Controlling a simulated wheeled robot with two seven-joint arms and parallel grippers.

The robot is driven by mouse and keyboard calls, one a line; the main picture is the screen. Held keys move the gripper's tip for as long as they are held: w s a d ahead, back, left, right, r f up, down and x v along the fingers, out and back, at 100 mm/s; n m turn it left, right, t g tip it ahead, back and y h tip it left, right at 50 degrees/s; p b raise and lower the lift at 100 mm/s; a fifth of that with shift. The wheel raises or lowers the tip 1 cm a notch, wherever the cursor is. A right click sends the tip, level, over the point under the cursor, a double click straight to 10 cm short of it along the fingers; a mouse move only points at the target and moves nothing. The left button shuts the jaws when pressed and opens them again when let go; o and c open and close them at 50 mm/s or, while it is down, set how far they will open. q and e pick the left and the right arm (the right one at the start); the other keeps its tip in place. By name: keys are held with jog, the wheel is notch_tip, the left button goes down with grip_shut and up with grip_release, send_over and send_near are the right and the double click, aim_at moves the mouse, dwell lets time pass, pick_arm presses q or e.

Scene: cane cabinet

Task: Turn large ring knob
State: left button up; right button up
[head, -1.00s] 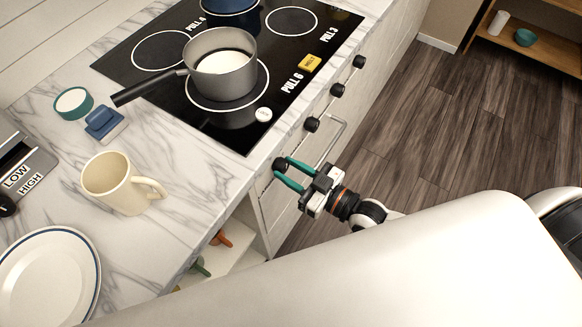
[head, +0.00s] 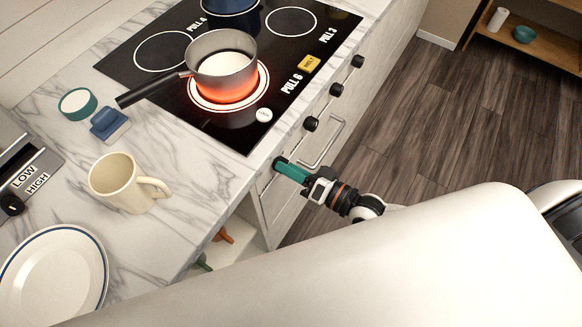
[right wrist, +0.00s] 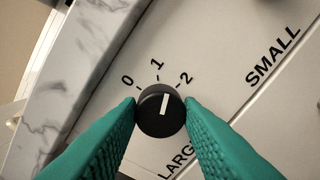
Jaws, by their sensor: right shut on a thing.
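The large ring knob (right wrist: 158,122) is black and round with a white pointer line. It sits on the stove's white front panel, above the partly hidden word "LARGE" in the right wrist view. Its pointer is up and slightly right, between the marks 1 and 2. The knob also shows in the head view (head: 278,163) at the near end of the knob row. My right gripper (right wrist: 161,112) is shut on it, one teal finger on each side; it also shows in the head view (head: 284,166). My left gripper is not in view. The large ring (head: 205,101) glows orange-red under a grey pot.
Other black knobs (head: 311,124) line the front panel, with a metal handle (head: 333,140) below them. A cream mug (head: 120,185), a plate (head: 50,275) and a blue object (head: 108,123) stand on the marble counter. The floor to the right is clear.

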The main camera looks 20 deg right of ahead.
jog(key=shift+m+b, duration=0.7)
jog(key=shift+m, duration=2.3)
jog(key=o, duration=1)
jog(key=shift+d, duration=0.1)
jog(key=b+v, duration=0.1)
jog(key=v, duration=1.1)
jog(key=shift+w+d, duration=0.1)
